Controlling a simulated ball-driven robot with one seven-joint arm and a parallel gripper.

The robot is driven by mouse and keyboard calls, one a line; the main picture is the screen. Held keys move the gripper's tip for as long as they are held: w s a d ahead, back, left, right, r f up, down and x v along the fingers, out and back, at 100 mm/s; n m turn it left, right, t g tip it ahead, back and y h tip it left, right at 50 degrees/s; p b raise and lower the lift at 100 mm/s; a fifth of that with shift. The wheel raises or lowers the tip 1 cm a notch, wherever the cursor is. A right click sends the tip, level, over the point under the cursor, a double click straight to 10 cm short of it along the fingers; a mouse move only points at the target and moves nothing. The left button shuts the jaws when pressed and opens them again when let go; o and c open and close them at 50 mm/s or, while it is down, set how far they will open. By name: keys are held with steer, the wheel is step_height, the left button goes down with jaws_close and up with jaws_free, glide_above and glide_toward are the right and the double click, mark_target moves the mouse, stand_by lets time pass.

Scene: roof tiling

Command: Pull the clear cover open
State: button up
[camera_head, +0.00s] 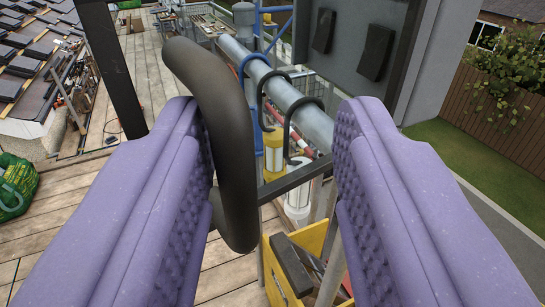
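My gripper (272,165) is open, with its two purple ribbed fingers on either side of a dark curved tubular handle (236,150). The handle is close to the left finger and overlaps it in the picture; I cannot tell if they touch. A wide gap lies between the handle and the right finger. A clear cover cannot be made out for certain. A dark bar (108,60) at the upper left and another dark bar (298,178) behind the fingers may be parts of its frame.
Beyond are a grey pipe rail (280,90) with dark hooks, hanging yellow and white lanterns or tools, and a yellow crate (275,268) below. A green bag (16,186) lies at the left on the plank deck (150,80). Dark roof tiles (22,65) lie at upper left.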

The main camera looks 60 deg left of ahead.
steer(key=v, duration=0.7)
steer(key=shift+s+d, duration=0.2)
steer(key=shift+d, duration=0.15)
